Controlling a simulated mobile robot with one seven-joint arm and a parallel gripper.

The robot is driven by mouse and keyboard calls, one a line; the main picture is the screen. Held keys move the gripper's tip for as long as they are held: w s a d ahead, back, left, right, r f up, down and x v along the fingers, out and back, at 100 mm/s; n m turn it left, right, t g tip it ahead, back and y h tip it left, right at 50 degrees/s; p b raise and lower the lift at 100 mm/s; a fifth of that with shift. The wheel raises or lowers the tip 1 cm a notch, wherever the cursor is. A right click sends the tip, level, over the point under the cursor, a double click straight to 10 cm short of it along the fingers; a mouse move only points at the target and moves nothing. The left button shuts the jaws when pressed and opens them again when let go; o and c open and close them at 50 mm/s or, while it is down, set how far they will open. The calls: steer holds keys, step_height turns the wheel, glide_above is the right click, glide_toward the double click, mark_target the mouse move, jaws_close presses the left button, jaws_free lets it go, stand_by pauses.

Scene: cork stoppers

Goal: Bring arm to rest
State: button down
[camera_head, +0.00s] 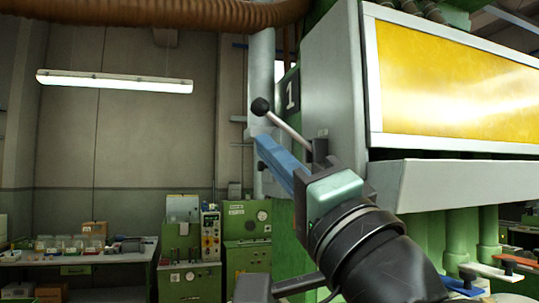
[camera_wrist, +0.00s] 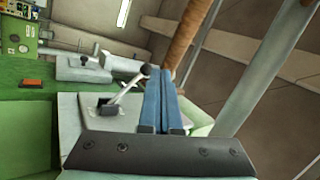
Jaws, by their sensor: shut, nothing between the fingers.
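My gripper (camera_head: 266,146) shows in the middle of the head view, raised and pointing up and to the left, with blue fingers close together. In the wrist view the two blue fingers of my gripper (camera_wrist: 160,72) lie side by side with nothing between them. A lever with a dark ball knob (camera_head: 261,106) stands right by the fingers in the head view. The lever (camera_wrist: 125,92) also shows beside the fingers in the wrist view. I cannot tell whether the fingers touch it.
A large green and grey machine (camera_head: 334,90) with a yellow window (camera_head: 455,82) fills the right side. A workbench (camera_head: 75,258) with small containers and green control cabinets (camera_head: 247,225) stand at the back. A brown hose (camera_head: 160,12) crosses the top. Open space lies left of my gripper.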

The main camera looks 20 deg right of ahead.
steer(key=s+a+f+n+t+h+b, duration=0.1)
steer(key=s+a+f+n+t+h, duration=0.2)
steer(key=s+a+n, duration=0.5)
steer(key=a+f+n+h, duration=0.1)
steer(key=a+n+h, duration=0.1)
steer(key=a, duration=0.2)
steer(key=shift+s+f+n+h, duration=0.3)
steer(key=shift+f, duration=0.1)
